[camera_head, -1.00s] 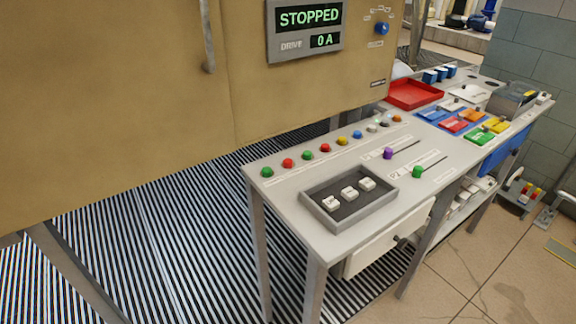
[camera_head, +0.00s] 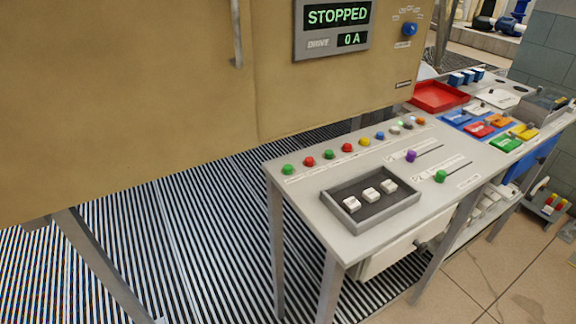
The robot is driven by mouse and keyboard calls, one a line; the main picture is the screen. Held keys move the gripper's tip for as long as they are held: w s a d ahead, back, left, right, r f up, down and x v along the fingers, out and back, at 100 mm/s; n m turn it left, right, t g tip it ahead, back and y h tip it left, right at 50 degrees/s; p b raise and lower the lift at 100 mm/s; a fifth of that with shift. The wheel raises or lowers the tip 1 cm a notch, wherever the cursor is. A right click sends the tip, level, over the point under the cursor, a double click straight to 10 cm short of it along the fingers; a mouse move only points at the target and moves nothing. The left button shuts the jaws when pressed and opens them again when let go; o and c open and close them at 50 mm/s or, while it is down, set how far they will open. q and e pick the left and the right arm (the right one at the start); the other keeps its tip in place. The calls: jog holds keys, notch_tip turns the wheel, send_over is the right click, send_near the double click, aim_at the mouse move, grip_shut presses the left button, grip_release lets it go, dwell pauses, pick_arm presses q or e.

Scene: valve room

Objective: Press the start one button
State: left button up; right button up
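A row of round buttons runs along the back edge of the grey console table (camera_head: 305,200). Neither of my grippers is in view.
A cabinet display (camera_head: 338,15) reads STOPPED and 0 A. A dark tray (camera_head: 336,207) with three white blocks sits on the table, near purple (camera_head: 411,156) and green (camera_head: 440,176) slider knobs. A red tray (camera_head: 438,96) stands farther back. Striped floor lies left.

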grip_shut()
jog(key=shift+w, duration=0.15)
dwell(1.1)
